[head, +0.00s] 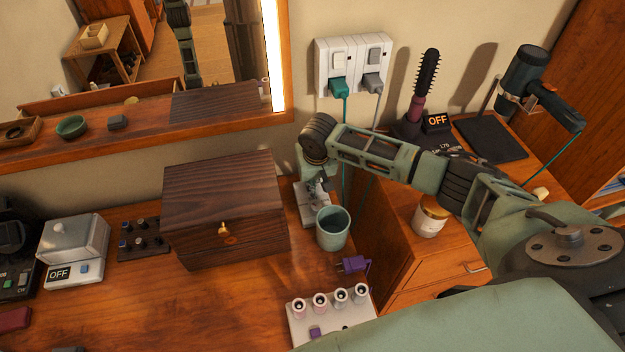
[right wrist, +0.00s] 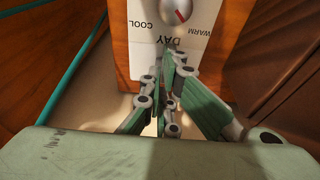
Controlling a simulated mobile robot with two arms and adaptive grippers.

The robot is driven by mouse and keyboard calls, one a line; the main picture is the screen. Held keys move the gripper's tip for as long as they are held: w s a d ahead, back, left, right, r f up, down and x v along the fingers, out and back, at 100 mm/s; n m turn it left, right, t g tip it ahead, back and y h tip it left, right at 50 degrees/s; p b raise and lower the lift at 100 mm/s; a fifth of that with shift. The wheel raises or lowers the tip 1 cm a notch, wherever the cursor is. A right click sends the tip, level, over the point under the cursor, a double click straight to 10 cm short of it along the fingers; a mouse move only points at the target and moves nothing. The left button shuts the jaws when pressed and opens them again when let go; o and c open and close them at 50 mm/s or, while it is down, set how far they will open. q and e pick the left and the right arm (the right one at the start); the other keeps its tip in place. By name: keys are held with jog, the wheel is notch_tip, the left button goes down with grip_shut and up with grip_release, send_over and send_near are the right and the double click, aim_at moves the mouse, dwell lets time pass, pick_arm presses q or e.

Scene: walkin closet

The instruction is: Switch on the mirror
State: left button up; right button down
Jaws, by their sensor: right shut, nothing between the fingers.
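The mirror (head: 150,60) hangs on the wall at the upper left in a wooden frame, with a bright, glowing strip (head: 273,55) along its right side. My right gripper (head: 316,192) points down between the dark wooden box and the drawer unit, shut and empty. Below it is a white control panel (head: 306,216), partly covered by the fingers. In the right wrist view the panel (right wrist: 142,62) shows upside-down words COOL, DAY and WARM and a round knob (right wrist: 176,10) with a red mark. The fingertips (right wrist: 168,72) are over the panel near DAY; I cannot tell whether they touch.
The dark box (head: 225,210) stands left of the gripper and a green cup (head: 333,228) stands just in front. Cables hang from the wall sockets (head: 353,65) behind my right arm. A jar (head: 430,218) stands on the drawer unit (head: 400,250). Free tabletop lies front left.

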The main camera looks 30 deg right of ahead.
jog(key=v, duration=1.1)
jog(key=shift+r, duration=0.4)
jog(key=shift+s, duration=0.1)
